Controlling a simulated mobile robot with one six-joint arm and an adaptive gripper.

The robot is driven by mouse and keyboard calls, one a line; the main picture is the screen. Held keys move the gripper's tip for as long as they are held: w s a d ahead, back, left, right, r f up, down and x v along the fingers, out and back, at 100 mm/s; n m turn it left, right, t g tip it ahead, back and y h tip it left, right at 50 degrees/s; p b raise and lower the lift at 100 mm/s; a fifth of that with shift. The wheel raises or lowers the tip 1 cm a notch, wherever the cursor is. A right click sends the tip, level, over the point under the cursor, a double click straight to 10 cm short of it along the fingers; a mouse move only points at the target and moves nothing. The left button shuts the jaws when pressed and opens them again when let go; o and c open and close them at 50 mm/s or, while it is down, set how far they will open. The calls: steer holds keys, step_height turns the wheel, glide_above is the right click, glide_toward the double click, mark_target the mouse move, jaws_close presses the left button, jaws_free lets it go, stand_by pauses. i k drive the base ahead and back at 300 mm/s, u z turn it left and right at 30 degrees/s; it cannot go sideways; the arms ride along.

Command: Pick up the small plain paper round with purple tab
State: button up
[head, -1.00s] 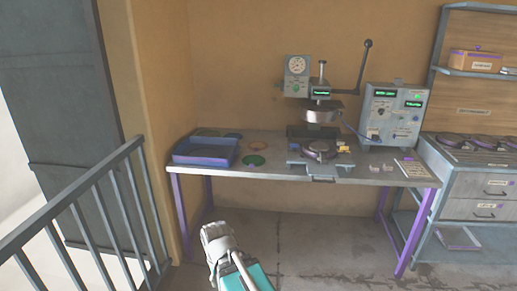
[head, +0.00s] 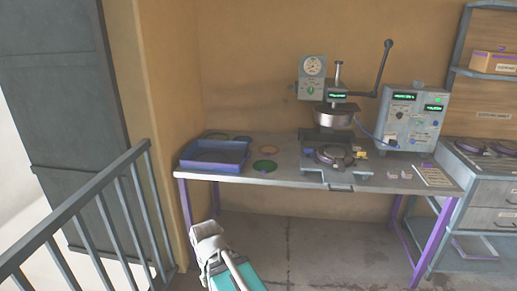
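Several thin rounds lie on the workbench (head: 300,178) around the blue tray. A tan round (head: 268,150) lies right of the tray, with a green round (head: 264,165) in front of it. A small dark round (head: 243,139) and a dark green round (head: 214,134) lie behind the tray. They are too small to tell which is plain paper with a purple tab. My gripper (head: 207,228) appears low in front of the bench, below its top and apart from the rounds. Its fingers cannot be made out.
The blue tray (head: 184,165) stands at the bench's left end. A lever press (head: 328,92) and a control box (head: 412,118) stand on the right. A railing (head: 90,190) runs along the left. Floor before the bench is clear.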

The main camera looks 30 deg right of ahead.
mark_target(269, 150)
steer(key=z, duration=0.05)
steer(key=i, duration=1.45)
steer(key=z, duration=0.9)
steer(key=i, duration=0.4)
steer(key=z, duration=0.2)
steer(key=k, duration=0.95)
steer(key=i, duration=0.2)
steer(key=z, duration=0.15)
